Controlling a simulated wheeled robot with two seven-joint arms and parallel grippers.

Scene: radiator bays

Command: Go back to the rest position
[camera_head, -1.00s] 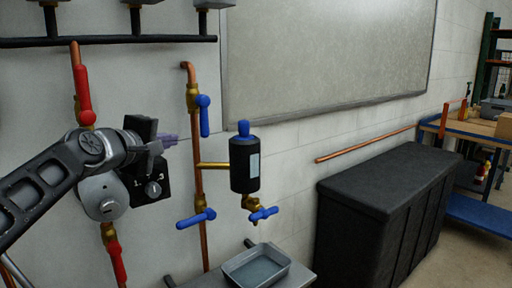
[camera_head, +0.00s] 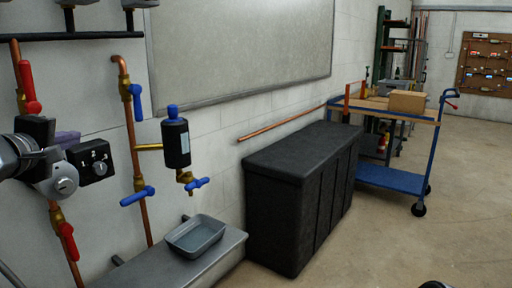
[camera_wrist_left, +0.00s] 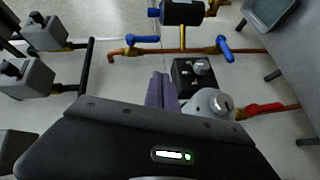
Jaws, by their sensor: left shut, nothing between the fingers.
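My left gripper (camera_head: 66,139) is at the left of the head view, in front of the wall pipes and beside a black box with a dial (camera_head: 92,161). Its purple-grey fingers are together with nothing between them. In the left wrist view the shut fingers (camera_wrist_left: 161,90) point toward the wall, next to the black dial box (camera_wrist_left: 195,72) and a round grey device (camera_wrist_left: 207,103). Whether they touch anything I cannot tell.
A black cylinder (camera_head: 175,143) and blue-handled valves (camera_head: 137,196) sit on copper pipes. A grey tray (camera_head: 196,235) rests on a grey bench (camera_head: 227,241). A black chest (camera_head: 272,216) and blue cart (camera_head: 391,177) stand right. Floor (camera_head: 465,204) at right is open.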

